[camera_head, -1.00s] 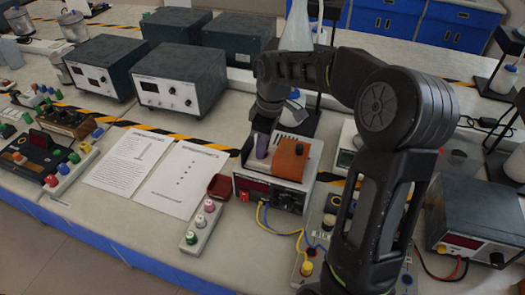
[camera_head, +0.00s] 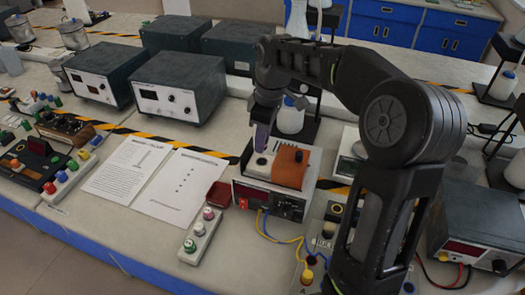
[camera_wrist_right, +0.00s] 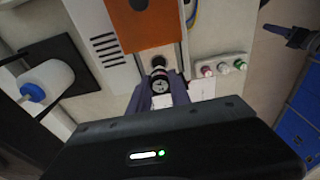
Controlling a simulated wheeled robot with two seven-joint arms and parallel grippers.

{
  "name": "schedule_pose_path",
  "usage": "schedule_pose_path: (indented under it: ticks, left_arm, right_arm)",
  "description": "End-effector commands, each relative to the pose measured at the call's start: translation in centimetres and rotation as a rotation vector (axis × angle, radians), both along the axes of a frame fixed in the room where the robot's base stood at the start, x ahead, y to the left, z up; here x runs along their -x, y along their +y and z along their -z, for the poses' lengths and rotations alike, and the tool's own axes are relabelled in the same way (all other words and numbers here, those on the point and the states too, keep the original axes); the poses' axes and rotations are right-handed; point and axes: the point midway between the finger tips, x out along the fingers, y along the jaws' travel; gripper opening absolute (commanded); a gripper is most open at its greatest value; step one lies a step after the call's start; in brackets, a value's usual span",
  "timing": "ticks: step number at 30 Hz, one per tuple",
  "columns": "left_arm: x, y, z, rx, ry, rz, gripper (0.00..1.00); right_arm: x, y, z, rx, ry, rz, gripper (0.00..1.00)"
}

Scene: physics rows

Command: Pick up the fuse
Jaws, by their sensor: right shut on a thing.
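My right gripper (camera_head: 262,142) is just above the left part of the top of a grey instrument (camera_head: 250,180), beside an orange block (camera_head: 290,168). In the right wrist view its two purple-grey fingers (camera_wrist_right: 160,92) are shut on the fuse (camera_wrist_right: 160,84), a small dark cylinder with a white-marked end. A dark round opening (camera_wrist_right: 158,62) shows in the instrument's top beyond the fuse. In the head view the fuse itself is hidden or too small to make out between the fingers.
Yellow and blue cables (camera_head: 280,240) hang at the instrument's front. A small red box (camera_head: 218,193) and a strip of coloured knobs (camera_head: 200,232) stand left of it. Paper sheets (camera_head: 180,187) lie further left. A stand with a white bottle (camera_head: 291,117) is behind.

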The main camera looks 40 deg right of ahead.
Motion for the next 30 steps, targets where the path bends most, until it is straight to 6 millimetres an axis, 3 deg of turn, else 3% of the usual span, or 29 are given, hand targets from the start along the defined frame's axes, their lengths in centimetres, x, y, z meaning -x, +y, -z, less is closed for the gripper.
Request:
schedule_pose_path:
  ticks: [3, 9, 30]
  left_arm:
    - [0.0, 0.0, 0.3, 0.001, -0.001, 0.001, 0.41]
    - [-0.1, 0.0, 0.4, 0.002, -0.002, 0.001, 0.41]
    - [-0.1, 0.0, 0.4, 0.002, -0.002, 0.001, 0.41]
  right_arm:
    - [-0.1, 0.0, -2.3, 0.001, -0.004, -0.001, 0.00]
    - [0.0, 0.0, -4.8, 0.000, -0.001, 0.000, 0.00]
    - [0.0, 0.0, -5.1, 0.001, 0.001, 0.000, 0.00]
